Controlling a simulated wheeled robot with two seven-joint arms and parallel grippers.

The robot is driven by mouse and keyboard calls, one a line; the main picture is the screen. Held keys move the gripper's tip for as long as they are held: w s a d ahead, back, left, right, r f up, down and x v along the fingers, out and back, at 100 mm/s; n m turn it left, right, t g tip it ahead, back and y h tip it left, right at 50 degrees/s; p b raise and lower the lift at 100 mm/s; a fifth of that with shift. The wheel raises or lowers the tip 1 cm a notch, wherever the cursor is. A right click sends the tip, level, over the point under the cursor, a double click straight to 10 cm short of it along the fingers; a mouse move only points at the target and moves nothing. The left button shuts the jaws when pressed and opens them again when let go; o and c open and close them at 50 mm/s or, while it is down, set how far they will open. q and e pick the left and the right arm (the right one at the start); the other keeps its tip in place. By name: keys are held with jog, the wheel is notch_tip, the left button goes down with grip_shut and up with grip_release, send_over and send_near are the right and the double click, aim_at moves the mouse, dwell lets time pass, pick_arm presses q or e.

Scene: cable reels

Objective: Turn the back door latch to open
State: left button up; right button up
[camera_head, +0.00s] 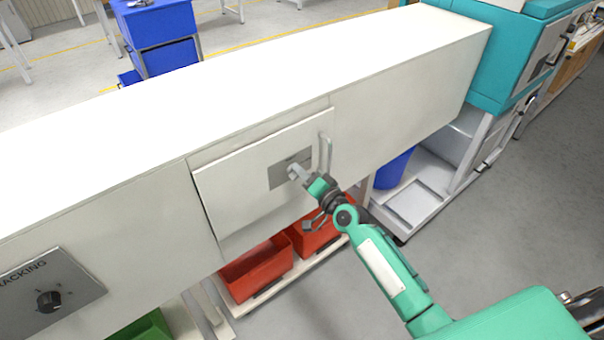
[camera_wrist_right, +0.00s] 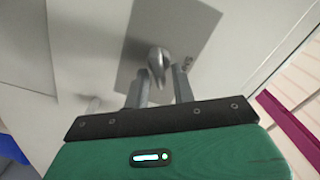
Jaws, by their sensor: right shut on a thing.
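The back door (camera_head: 240,190) is a pale panel in the side of the long white machine, its face set slightly apart from the surrounding casing. A grey plate (camera_head: 277,178) sits near its right edge and carries the latch, a small metal knob that shows in the right wrist view (camera_wrist_right: 157,62). My right gripper (camera_head: 298,174) reaches the plate from the lower right and is shut on the latch. In the wrist view its two fingers (camera_wrist_right: 162,82) stand on either side of the knob. The fingers partly hide the latch in the head view. My left gripper is not in view.
A vertical pale handle (camera_head: 325,155) stands just right of the plate. A grey panel with a black knob (camera_head: 48,300) is at lower left. Red bins (camera_head: 258,270) sit below the door, and a blue bin (camera_head: 392,170) stands to the right. Open floor lies at lower right.

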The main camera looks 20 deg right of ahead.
jog(key=m, duration=0.6)
jog(key=shift+d+f, duration=0.1)
jog(key=shift+f, duration=0.2)
dwell(0.4)
jog(key=o, duration=0.7)
jog(key=shift+c, duration=0.2)
jog(key=b+v, duration=0.3)
jog(key=v, duration=1)
jog(key=shift+s+d, duration=0.15)
jog(key=shift+s, duration=0.2)
